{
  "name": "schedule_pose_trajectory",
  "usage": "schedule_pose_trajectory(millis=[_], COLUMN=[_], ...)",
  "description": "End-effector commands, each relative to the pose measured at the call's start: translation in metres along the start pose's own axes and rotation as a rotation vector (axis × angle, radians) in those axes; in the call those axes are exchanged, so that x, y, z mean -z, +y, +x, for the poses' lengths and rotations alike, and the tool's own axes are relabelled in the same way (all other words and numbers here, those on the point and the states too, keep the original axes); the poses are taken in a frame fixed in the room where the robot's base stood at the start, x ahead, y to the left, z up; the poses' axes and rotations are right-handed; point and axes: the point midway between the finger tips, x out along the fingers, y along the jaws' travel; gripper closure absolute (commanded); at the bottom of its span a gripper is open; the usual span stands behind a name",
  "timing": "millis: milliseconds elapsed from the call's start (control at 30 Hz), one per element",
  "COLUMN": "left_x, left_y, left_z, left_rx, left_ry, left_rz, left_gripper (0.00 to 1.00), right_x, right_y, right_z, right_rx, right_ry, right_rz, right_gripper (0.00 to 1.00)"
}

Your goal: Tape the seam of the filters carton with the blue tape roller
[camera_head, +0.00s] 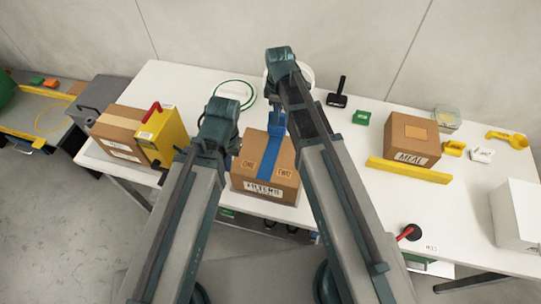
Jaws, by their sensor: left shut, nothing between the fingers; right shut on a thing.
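The filters carton (252,171) is a brown box on the white table, with a FILTERS label on its front and ONE and TWO marked on top. A blue tape strip (270,157) runs along the top between the marks, toward the front edge. The blue tape roller (277,120) is at the carton's far edge, at the upper end of the strip. My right gripper (278,106), partly hidden by its arm, is shut on the roller. My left gripper (229,160) is shut and empty by the carton's left side, mostly hidden by its arm; contact is unclear.
A yellow box (168,135) with a red handle and a brown carton (113,135) stand to the left. The MEAL carton (412,137) stands to the right behind a yellow bar (408,171). A green ring (234,94) lies behind. A white box (515,216) is far right.

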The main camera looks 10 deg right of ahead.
Motion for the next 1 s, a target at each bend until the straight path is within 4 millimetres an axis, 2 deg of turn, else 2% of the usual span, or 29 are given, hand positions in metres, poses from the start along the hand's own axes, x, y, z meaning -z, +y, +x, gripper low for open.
schedule_pose_trajectory(millis=[133, 1000], left_x=[0.0000, 0.0005], left_y=[0.0001, 0.0008], left_z=[0.0007, 0.0088], left_rx=[0.000, 0.000], left_ry=[0.000, 0.000], left_rz=[0.000, 0.000], left_gripper=[1.00, 1.00], right_x=[-0.0005, -0.0004], right_y=[0.0054, 0.0047], right_z=[0.0007, 0.0088], right_rx=[0.000, 0.000], right_ry=[0.000, 0.000], right_rz=[0.000, 0.000], right_gripper=[1.00, 1.00])
